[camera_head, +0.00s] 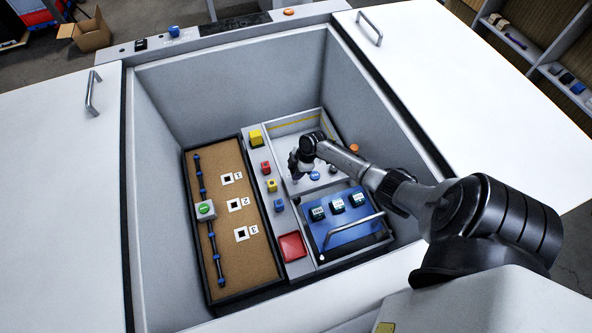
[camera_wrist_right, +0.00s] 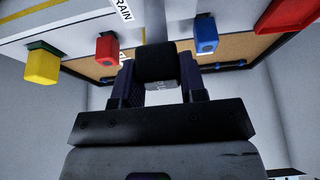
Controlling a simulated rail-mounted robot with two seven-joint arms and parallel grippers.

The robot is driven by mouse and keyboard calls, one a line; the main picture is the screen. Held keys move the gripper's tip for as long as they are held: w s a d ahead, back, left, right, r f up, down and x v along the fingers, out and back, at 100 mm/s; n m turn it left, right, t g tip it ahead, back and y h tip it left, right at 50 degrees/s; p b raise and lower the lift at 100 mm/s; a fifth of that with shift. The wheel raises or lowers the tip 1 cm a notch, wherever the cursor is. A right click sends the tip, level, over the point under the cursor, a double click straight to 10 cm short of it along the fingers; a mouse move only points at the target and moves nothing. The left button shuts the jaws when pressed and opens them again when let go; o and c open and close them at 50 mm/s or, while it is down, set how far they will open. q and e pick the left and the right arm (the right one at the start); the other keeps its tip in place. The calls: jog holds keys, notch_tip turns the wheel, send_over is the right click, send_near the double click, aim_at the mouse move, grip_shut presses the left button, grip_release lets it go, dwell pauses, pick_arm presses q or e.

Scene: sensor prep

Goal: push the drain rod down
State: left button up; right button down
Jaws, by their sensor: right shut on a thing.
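My right gripper (camera_head: 296,168) reaches down into the open well, over the pale panel right of the coloured blocks. In the right wrist view its two dark fingers (camera_wrist_right: 159,88) are shut on the black knob of the drain rod (camera_wrist_right: 156,62). A grey shaft (camera_wrist_right: 155,22) runs from the knob towards the panel. A label ending in "RAIN" (camera_wrist_right: 123,9) is beside it. In the head view the gripper and wrist hide the knob, and how far the rod stands out cannot be told. My left gripper is not in view.
Yellow (camera_head: 256,138), red (camera_head: 265,167) and blue (camera_head: 278,204) blocks line a strip left of the gripper. A blue tray (camera_head: 347,241) with a handle, a red dish (camera_head: 291,247) and a cork board (camera_head: 221,170) lie nearby. Grey well walls (camera_head: 372,122) surround the arm.

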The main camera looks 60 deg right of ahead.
jog(key=shift+s+f, duration=0.15)
jog(key=shift+f, duration=0.1)
jog(key=c, duration=1)
grip_release()
jog(key=shift+c, duration=0.2)
jog(key=o, duration=0.4)
jog(key=shift+r, duration=0.1)
jog(key=shift+c, duration=0.2)
jog(key=shift+d+r+p, duration=0.2)
jog(key=shift+r+p, duration=0.1)
jog(key=shift+r, duration=0.3)
jog(key=p+v, duration=0.4)
jog(key=v, duration=0.8)
jog(key=shift+r, duration=0.25)
jog(key=shift+d, duration=0.1)
